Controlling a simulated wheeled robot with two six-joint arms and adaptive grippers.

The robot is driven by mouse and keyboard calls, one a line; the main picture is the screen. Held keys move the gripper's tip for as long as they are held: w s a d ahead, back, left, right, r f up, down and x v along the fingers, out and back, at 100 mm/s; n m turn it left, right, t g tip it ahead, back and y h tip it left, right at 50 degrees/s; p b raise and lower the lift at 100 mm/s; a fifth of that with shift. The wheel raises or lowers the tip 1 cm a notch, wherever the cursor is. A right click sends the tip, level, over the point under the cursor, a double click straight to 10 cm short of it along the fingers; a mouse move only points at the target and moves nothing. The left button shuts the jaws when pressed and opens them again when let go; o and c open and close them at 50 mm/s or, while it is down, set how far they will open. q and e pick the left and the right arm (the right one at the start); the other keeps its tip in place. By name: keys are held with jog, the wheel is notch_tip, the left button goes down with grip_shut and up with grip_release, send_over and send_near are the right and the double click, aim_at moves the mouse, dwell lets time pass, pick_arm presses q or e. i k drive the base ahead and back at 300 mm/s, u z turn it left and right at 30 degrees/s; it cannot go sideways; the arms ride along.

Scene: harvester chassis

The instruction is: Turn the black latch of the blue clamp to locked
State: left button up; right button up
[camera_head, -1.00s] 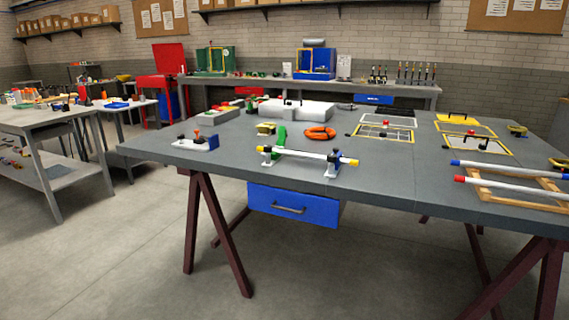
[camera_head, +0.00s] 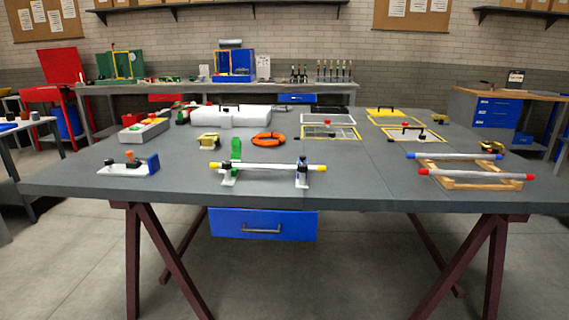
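A small fixture with a white base (camera_head: 118,168), a blue end block (camera_head: 153,163) and an orange knob (camera_head: 130,156) sits at the front left of the grey table (camera_head: 350,180). It may be the blue clamp; a small black part (camera_head: 108,161) stands at its left end, but it is too small to tell if this is the latch or how it is turned. A white bar with yellow ends (camera_head: 265,168) rests on two stands right of it, with black parts on top. Neither of my grippers is in view.
An orange ring (camera_head: 268,139), a green part (camera_head: 236,148), a yellow piece (camera_head: 208,140) and a white case (camera_head: 230,117) lie further back. Wooden rails with capped rods (camera_head: 470,172) lie at the right. A blue drawer (camera_head: 262,224) hangs under the table's front edge. Floor in front is clear.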

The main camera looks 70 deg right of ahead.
aim_at(301, 168)
jog(key=z, duration=0.5)
jog(key=i, duration=0.8)
jog(key=z, duration=0.8)
